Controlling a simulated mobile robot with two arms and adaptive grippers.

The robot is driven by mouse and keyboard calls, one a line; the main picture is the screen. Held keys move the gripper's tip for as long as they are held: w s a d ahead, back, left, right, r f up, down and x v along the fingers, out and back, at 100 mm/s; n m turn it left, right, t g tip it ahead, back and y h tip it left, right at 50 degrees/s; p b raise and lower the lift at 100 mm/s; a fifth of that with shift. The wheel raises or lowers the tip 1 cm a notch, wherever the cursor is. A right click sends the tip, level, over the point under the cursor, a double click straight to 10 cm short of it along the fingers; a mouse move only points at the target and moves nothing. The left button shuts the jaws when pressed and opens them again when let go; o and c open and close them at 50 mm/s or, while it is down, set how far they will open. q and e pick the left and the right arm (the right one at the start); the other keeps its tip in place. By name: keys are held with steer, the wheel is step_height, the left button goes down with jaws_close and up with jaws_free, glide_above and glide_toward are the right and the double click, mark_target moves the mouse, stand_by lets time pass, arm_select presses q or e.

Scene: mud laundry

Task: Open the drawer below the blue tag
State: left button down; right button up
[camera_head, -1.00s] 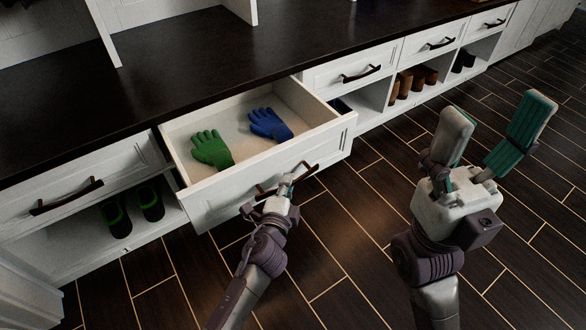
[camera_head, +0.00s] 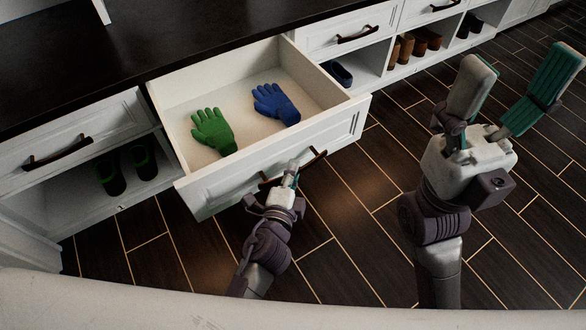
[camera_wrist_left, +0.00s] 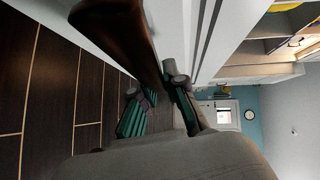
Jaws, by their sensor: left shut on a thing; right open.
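The white drawer (camera_head: 335,140) is pulled well out from under the dark counter. A green glove (camera_head: 213,131) and a blue glove (camera_head: 275,103) lie flat inside it. My left gripper (camera_head: 291,178) is at the drawer's front, shut on its dark curved handle (camera_head: 314,163). In the left wrist view the handle (camera_wrist_left: 118,30) runs down between the fingers. My right gripper (camera_head: 510,95) is open and empty, raised over the floor at the right. I see no blue tag in these views.
Closed drawers with dark handles flank the open one, at left (camera_head: 60,150) and right (camera_head: 350,32). Cubbies below hold green-trimmed boots (camera_head: 140,163), a dark blue shoe (camera_head: 337,73) and brown boots (camera_head: 403,48). The dark tiled floor (camera_head: 340,240) in front is clear.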

arm_select(q)
steer(key=c, duration=1.2)
jaws_free()
steer(key=f+v, duration=0.1)
steer(key=v, duration=0.6)
steer(key=shift+s+r, duration=0.3)
steer(key=shift+r, duration=0.2)
steer(key=shift+a, duration=0.1)
